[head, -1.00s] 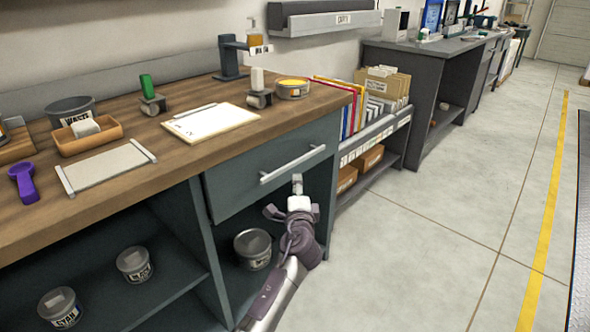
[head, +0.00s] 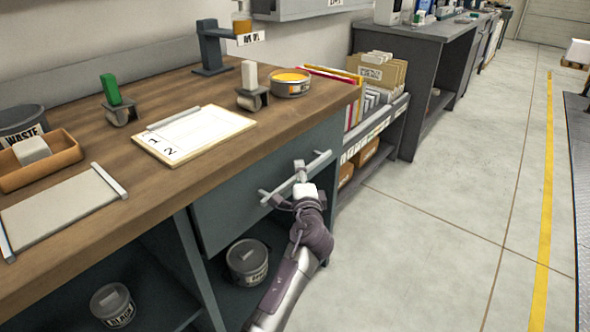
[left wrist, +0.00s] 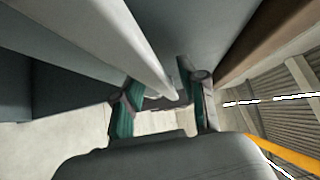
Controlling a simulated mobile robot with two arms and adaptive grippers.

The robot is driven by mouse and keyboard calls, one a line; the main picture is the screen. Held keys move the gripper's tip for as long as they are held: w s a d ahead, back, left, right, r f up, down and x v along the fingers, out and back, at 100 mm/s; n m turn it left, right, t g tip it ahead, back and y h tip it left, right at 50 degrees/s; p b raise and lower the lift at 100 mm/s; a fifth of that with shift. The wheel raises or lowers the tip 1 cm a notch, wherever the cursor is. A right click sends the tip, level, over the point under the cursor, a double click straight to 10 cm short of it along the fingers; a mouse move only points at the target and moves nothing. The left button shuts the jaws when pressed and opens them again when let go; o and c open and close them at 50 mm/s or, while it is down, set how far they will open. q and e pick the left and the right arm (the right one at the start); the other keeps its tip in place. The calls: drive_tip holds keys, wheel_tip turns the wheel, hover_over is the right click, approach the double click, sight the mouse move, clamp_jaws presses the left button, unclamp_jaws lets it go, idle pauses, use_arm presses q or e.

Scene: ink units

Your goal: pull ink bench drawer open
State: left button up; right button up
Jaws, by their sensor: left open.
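The ink bench drawer (head: 225,208) has a dark blue-grey front below the wooden top and looks flush with the bench. Its pale bar handle (head: 320,160) runs across the front. My left gripper (head: 290,184) is at the handle's middle, with one finger above the bar and the other lower, partly hidden by the hand. In the left wrist view the pale handle (left wrist: 145,62) passes between the two spread green-sided fingers of the left gripper (left wrist: 164,104). The fingers are open around it; I cannot tell whether they touch it. My right gripper is not in view.
On the bench top (head: 110,155) are a clipboard (head: 190,132), a yellow ink tin (head: 290,85) and a green-handled roller (head: 115,100). A tin (head: 248,262) stands on the shelf below the drawer. The floor (head: 440,235) to the right is clear.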

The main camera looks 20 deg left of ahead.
use_arm(q)
clamp_jaws()
idle(0.3)
idle(0.4)
